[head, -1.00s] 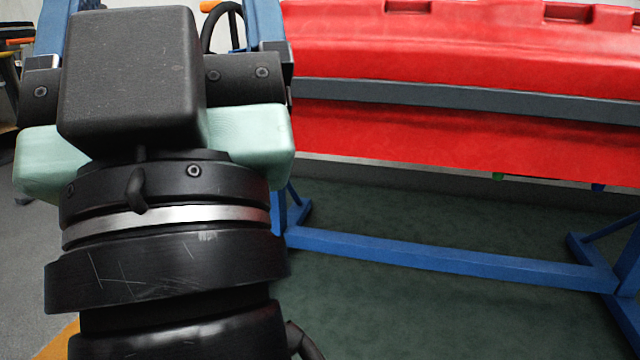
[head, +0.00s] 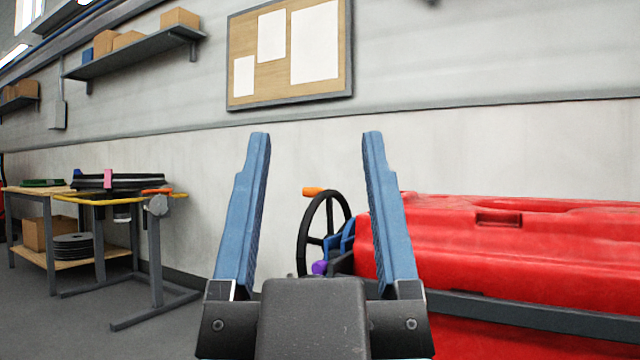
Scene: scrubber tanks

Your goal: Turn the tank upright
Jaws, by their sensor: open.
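The red tank (head: 540,235) fills the lower right of the head view, with a dark grey bar (head: 520,312) running along its side. Its right end is out of frame. A black handwheel (head: 304,240) with an orange handle (head: 318,191) stands at the tank's left end. My gripper (head: 316,140) points upward and away in the middle of the view, its two blue fingers wide apart and empty. The handwheel shows between the fingers, beyond them. The right finger overlaps the tank's left end in the picture; I see no contact.
A wooden-topped bench (head: 48,192) stands at the far left. A grey stand (head: 155,255) with orange and yellow handles is in front of it. A pinboard (head: 290,55) and a shelf with boxes (head: 135,50) are on the wall. The floor at lower left is clear.

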